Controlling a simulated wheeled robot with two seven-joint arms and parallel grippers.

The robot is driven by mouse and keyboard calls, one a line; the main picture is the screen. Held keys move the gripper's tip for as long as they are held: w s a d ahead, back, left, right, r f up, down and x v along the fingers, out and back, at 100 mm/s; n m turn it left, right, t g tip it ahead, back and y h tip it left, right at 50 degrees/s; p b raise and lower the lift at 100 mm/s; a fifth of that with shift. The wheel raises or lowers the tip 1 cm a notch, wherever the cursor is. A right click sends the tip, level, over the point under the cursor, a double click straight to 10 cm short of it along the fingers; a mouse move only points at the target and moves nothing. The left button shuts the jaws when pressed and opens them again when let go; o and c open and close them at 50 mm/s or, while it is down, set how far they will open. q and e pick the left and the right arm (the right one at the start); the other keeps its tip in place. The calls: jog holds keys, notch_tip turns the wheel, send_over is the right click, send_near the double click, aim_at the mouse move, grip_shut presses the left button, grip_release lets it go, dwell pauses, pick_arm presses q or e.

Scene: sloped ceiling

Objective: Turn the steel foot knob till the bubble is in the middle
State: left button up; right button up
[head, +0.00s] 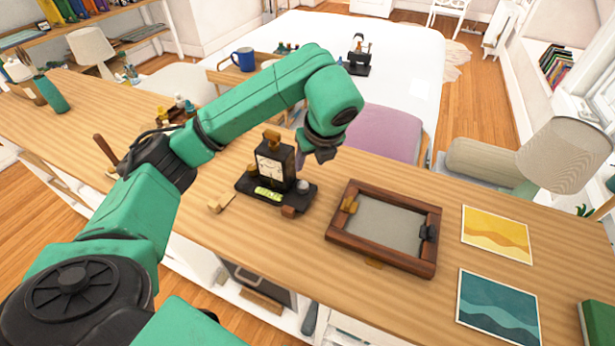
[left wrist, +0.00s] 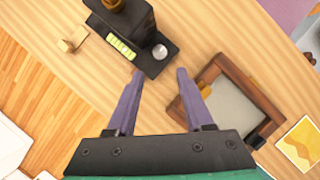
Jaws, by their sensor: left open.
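A black instrument (head: 275,165) with a pale square face stands upright on a dark base on the wooden desk. A yellow-green level vial (head: 268,194) lies along the base's front; it also shows in the left wrist view (left wrist: 121,47). I cannot tell where its bubble sits. The round steel foot knob (head: 303,185) is at the base's right end; it also shows in the left wrist view (left wrist: 160,51). My left gripper (left wrist: 158,73) is open and empty, its purple fingers pointing toward the knob and apart from it. My right gripper is out of view.
A wooden frame (head: 433,250) with a grey panel lies right of the instrument, close to my left gripper. A small wooden block (head: 221,203) lies left of the base. Yellow (head: 497,234) and teal (head: 497,308) picture cards lie further right. Bare desk shows in front.

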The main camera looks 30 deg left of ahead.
pick_arm(q)
jog(key=p, duration=0.2)
send_near(303, 184)
jog(key=p+x, duration=0.1)
jog(key=x, duration=0.7)
jog(key=shift+a+f, duration=0.15)
jog(key=shift+f, duration=0.35)
grip_shut()
jog(key=n+b, duration=0.1)
jog(key=b, duration=0.1)
jog(key=n+g+b, duration=0.1)
jog(key=b, duration=0.1)
jog(key=shift+w+f+n, duration=0.15)
jog(key=shift+f+n, duration=0.15)
jog(key=shift+n, duration=0.1)
jog(key=shift+r+y, duration=0.2)
jog(key=shift+y, duration=0.1)
jog(key=shift+r, duration=0.1)
